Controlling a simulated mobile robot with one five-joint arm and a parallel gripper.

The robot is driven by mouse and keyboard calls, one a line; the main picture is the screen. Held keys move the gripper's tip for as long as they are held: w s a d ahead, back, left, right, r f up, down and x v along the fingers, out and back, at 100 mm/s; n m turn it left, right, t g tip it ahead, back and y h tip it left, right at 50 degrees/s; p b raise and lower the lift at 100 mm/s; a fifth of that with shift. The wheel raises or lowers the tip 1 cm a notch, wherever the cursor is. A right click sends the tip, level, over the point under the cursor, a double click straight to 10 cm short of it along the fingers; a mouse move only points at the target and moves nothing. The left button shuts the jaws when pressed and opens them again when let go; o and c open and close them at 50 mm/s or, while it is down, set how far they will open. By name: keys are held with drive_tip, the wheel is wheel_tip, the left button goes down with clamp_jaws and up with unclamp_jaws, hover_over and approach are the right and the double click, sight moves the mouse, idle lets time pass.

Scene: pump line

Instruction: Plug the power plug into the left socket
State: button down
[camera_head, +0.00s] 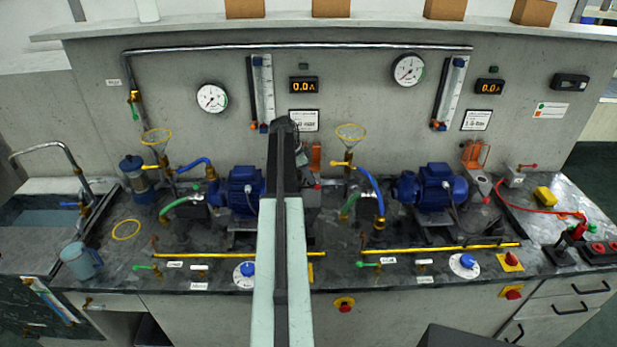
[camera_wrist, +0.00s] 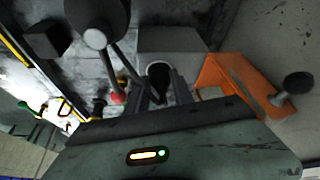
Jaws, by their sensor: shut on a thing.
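My gripper (camera_wrist: 164,90) is in the lower middle of the wrist view, its two grey fingers shut on the dark power plug (camera_wrist: 158,76). A dark cable runs beside the left finger. The plug is at the face of a grey socket box (camera_wrist: 172,42), the left socket, with its orange flap (camera_wrist: 233,84) swung open to the right. I cannot tell whether the plug is inside the socket or only in front of it.
The right socket (camera_head: 480,185) has an orange flap standing up. Blue pump motors (camera_head: 243,188) (camera_head: 437,187) stand left and right of my arm. Yellow rails (camera_head: 440,249) run along the bench front. A red lead (camera_head: 530,207) lies at the right.

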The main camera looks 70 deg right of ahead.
drive_tip(key=shift+f+b, duration=0.3)
drive_tip(key=c, duration=1)
unclamp_jaws()
drive_tip(key=shift+p+v, duration=2.8)
drive_tip(key=shift+v, duration=0.25)
drive_tip(key=shift+w+r, duration=0.1)
drive_tip(key=p+v, duration=0.7)
drive_tip(key=shift+w+a+r, duration=0.1)
drive_tip(key=shift+w+r, duration=0.05)
drive_tip(key=shift+r, duration=0.1)
